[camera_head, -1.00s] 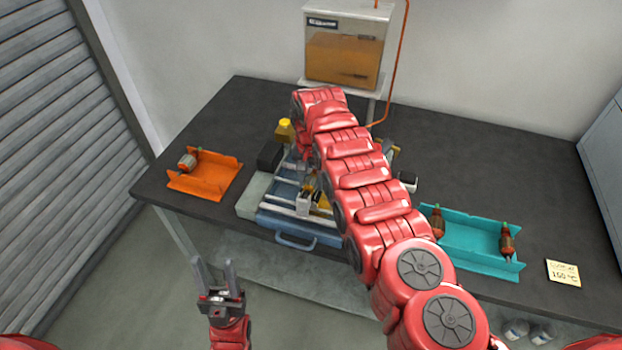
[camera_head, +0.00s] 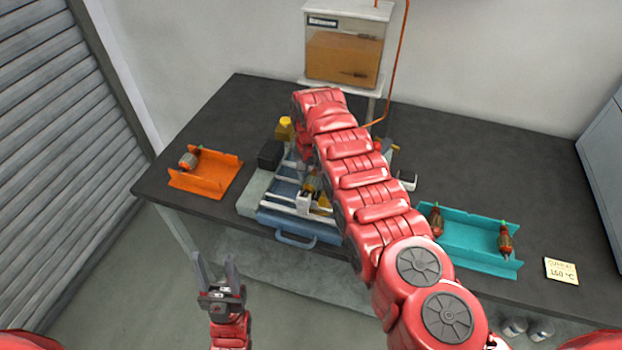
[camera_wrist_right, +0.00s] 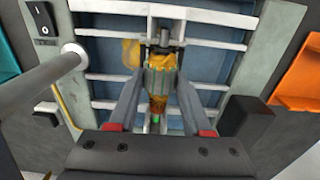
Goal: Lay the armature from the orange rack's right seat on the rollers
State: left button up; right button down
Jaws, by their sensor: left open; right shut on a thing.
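My right arm reaches over the blue winding machine (camera_head: 300,232) and hides much of it and the right gripper in the head view. In the right wrist view my right gripper (camera_wrist_right: 159,90) is shut on an armature (camera_wrist_right: 160,82), which has a grey core, orange windings and a green tip. The armature is over the middle of the machine, by the roller area; whether it touches the rollers I cannot tell. The orange rack (camera_head: 212,176) at the left has one armature (camera_head: 188,160) in its left seat; its right seat is empty. My left gripper (camera_head: 215,262) is open and empty, in front of the table.
A teal rack (camera_head: 470,247) with two armatures (camera_head: 505,240) stands at the right. A black block (camera_head: 270,155) and a yellow-topped part (camera_head: 284,127) are at the machine's left. A note (camera_head: 561,271) lies at the right. A cabinet box (camera_head: 344,50) stands behind.

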jog(key=shift+f+b, duration=0.4)
jog(key=shift+f, duration=0.05)
jog(key=shift+c, duration=1.3)
grip_release()
jog(key=shift+r, duration=0.1)
notch_tip(320, 180, up, 9)
jog(key=shift+a+b, duration=0.1)
jog(key=shift+b, duration=1.05)
notch_tip(320, 180, up, 8)
jog(key=p, duration=0.7)
jog(key=shift+r, duration=0.15)
